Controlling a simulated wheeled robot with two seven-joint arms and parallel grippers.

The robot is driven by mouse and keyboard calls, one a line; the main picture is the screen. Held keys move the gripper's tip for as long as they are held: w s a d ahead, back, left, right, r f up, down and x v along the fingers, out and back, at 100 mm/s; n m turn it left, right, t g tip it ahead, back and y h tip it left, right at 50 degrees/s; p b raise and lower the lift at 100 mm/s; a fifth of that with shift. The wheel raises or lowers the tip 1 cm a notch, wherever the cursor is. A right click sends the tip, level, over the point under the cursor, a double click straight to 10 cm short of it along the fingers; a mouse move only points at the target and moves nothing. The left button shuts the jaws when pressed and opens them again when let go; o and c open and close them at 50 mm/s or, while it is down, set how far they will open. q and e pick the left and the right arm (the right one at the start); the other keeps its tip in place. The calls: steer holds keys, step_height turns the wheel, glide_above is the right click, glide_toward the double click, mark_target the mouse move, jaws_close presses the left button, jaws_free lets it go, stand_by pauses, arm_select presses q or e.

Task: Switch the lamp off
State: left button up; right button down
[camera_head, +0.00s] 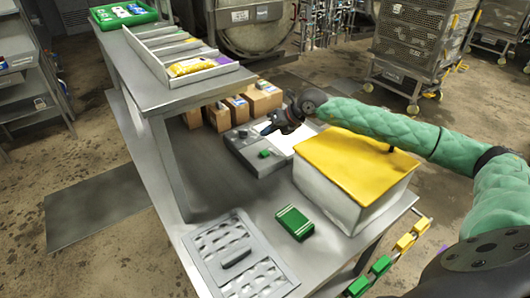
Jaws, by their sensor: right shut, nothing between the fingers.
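A grey box-shaped device (245,148) stands on the lower table, with a bright white panel (295,137) on its right side and a small green switch (265,153) on its front part. It seems to be the lamp, and the white panel looks lit. My right gripper (270,128) reaches in from the right on a green-sleeved arm. It is shut and empty, above the back of the device and beyond the green switch, apart from it. The gripper and wrist hide part of the device's back. My left gripper is out of view.
A white box with a yellow lid (357,163) stands right of the device, under my right arm. Cardboard boxes (238,110) stand behind. A green box (294,222) and a grey perforated tray (215,250) lie in front. A raised shelf (150,92) borders the left.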

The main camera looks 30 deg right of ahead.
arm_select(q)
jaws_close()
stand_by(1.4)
